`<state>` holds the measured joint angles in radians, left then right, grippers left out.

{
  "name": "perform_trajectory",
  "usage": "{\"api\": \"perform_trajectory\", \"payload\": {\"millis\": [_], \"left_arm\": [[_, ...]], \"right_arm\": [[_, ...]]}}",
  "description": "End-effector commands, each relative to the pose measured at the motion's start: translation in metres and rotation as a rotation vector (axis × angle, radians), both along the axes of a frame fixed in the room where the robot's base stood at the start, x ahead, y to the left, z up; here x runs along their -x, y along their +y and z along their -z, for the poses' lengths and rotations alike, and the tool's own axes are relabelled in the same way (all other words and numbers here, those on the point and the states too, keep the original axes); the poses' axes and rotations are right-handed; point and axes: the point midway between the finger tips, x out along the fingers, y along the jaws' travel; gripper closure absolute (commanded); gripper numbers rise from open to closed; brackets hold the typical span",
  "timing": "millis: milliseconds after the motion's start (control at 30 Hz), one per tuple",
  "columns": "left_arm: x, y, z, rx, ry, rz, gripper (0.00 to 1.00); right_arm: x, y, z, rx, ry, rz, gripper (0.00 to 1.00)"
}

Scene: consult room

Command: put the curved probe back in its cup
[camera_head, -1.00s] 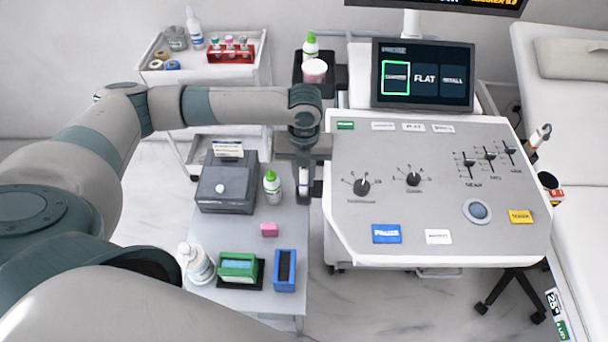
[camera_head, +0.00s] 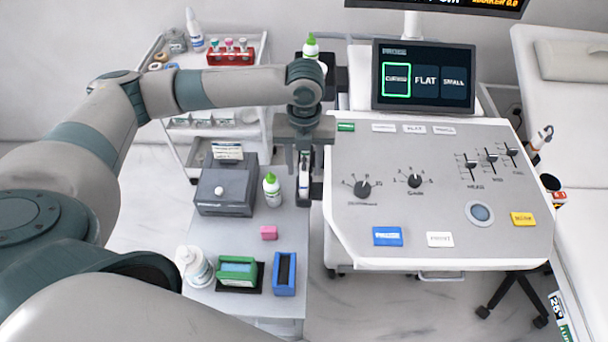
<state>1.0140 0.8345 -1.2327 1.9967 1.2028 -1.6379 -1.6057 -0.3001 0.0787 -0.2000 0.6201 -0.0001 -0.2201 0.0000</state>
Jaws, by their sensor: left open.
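My left gripper (camera_head: 304,172) points down at the left edge of the ultrasound console (camera_head: 440,190). Its jaws are open, with a finger on each side of a pale, narrow upright piece (camera_head: 304,190). This piece looks like the curved probe, but the gripper hides much of it. I cannot tell whether it sits fully in a cup. Dark holder parts (camera_head: 317,190) show beside it at the console edge. The console screen (camera_head: 423,75) has its left tile outlined in green. My right gripper is not in view.
Another probe (camera_head: 541,137) hangs at the console's right side.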

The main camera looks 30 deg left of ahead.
Motion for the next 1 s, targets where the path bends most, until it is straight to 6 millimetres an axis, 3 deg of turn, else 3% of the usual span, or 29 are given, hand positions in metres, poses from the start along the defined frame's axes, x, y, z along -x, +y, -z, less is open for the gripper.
{"api": "perform_trajectory", "payload": {"millis": [300, 500, 700, 1000], "left_arm": [[-0.001, 0.0, -0.065, 0.001, -0.006, -0.001, 0.59], [-0.001, 0.0, -0.099, 0.001, -0.004, 0.001, 0.59], [0.0, 0.0, -0.115, 0.001, -0.002, -0.001, 0.59], [0.0, 0.0, -0.118, 0.0, 0.0, 0.0, 0.59]], "right_arm": [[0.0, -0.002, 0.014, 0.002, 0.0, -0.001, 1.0], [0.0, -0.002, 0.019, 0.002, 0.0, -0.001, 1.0], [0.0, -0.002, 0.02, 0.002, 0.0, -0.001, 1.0], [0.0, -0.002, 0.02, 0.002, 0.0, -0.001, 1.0]]}}
